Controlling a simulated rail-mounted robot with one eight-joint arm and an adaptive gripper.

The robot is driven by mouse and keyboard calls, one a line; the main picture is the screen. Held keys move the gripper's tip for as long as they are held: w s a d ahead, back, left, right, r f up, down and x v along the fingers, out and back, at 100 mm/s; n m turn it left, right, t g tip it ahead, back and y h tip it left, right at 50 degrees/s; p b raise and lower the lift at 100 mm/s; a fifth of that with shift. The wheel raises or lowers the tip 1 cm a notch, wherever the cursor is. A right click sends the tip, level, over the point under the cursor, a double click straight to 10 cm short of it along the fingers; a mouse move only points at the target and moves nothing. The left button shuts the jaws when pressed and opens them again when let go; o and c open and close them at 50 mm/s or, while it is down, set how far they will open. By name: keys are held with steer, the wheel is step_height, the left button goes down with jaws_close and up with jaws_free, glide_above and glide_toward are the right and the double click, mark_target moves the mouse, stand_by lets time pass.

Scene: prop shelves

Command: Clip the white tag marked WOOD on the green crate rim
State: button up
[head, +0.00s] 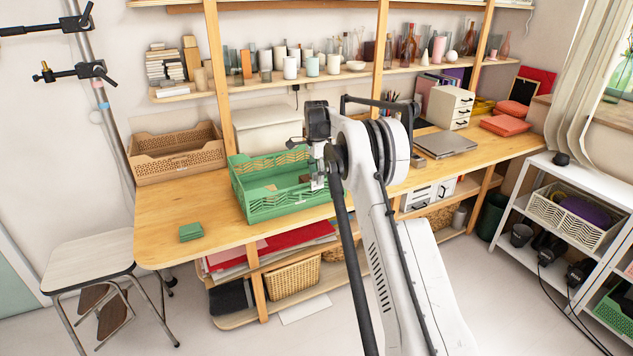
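The green crate (277,210) stands on the wooden workbench, left of my arm. Its slotted front wall and rim face me. My gripper (318,182) points down at the crate's right end, by the rim, and hides part of it. The fingers are too small to tell open from shut. A small pale patch shows at the fingertips; I cannot tell whether it is the white tag or part of the gripper. No WOOD marking is readable.
A brown crate (177,155) stands at the bench's left back. Green squares (191,232) lie near the front edge. A grey laptop (445,144) lies right of my arm. The shelf above holds cups and bottles. The bench's left front is mostly clear.

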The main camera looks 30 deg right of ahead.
mark_target(316, 173)
step_height(316, 173, up, 9)
steer(key=shift+r, duration=0.2)
stand_by(0.4)
